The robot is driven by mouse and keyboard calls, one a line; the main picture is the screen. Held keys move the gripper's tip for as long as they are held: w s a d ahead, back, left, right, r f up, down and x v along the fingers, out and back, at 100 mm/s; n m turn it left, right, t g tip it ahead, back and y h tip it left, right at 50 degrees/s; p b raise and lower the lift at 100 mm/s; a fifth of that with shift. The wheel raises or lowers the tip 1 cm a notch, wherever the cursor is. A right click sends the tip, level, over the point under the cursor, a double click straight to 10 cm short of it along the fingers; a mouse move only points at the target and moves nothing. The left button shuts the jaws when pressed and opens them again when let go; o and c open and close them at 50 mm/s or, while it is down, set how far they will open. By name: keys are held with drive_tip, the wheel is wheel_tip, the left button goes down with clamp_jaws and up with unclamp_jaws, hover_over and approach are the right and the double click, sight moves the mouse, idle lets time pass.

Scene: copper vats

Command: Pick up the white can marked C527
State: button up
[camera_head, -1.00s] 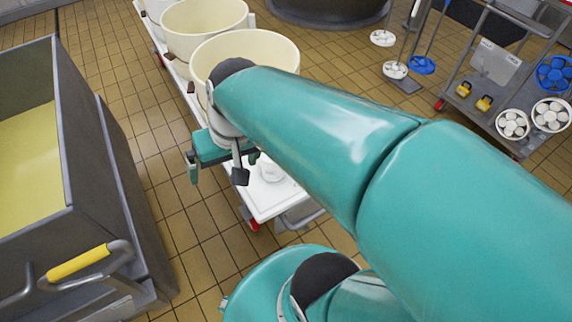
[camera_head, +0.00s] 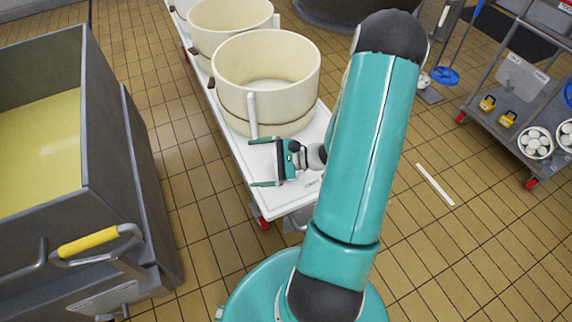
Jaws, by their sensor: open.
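My gripper (camera_head: 265,163) is open over the white cart top, with its fingers pointing left and spread apart. The upper finger is near the base of the nearest cream tub; I cannot tell whether they touch. Nothing shows held between the fingers. I cannot make out a can marked C527 in this view. My gripper and arm cover part of the cart top. A small dark marking at the cart's right edge is too small to read in full.
The nearest cream tub (camera_head: 267,75) stands on the white cart (camera_head: 245,165), with more tubs behind. A grey vat with yellow contents (camera_head: 40,140) is at left. A grey trolley (camera_head: 510,115) with round containers of white items is at right. A white strip (camera_head: 435,185) lies on the tiled floor.

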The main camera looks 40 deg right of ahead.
drive_tip(key=s+d+f+m+t+h, duration=0.3)
drive_tip(key=d+f+m+h, duration=0.4)
drive_tip(key=f+m+h, duration=0.15)
drive_tip(key=s+d+f+m+t+h, duration=0.4)
drive_tip(key=d+f+m+h, duration=0.3)
drive_tip(key=f+m, duration=0.15)
drive_tip(key=shift+y, duration=0.25)
drive_tip(key=w, duration=0.4)
drive_tip(key=w+d, duration=0.1)
drive_tip(key=w, duration=0.4)
drive_tip(key=w+d, duration=0.1)
drive_tip(key=w, duration=0.3)
drive_tip(key=shift+w+d+r, duration=0.1)
drive_tip(key=shift+w+d, duration=0.1)
drive_tip(key=shift+w, duration=0.1)
drive_tip(key=c, duration=1.2)
drive_tip(key=shift+r, duration=0.1)
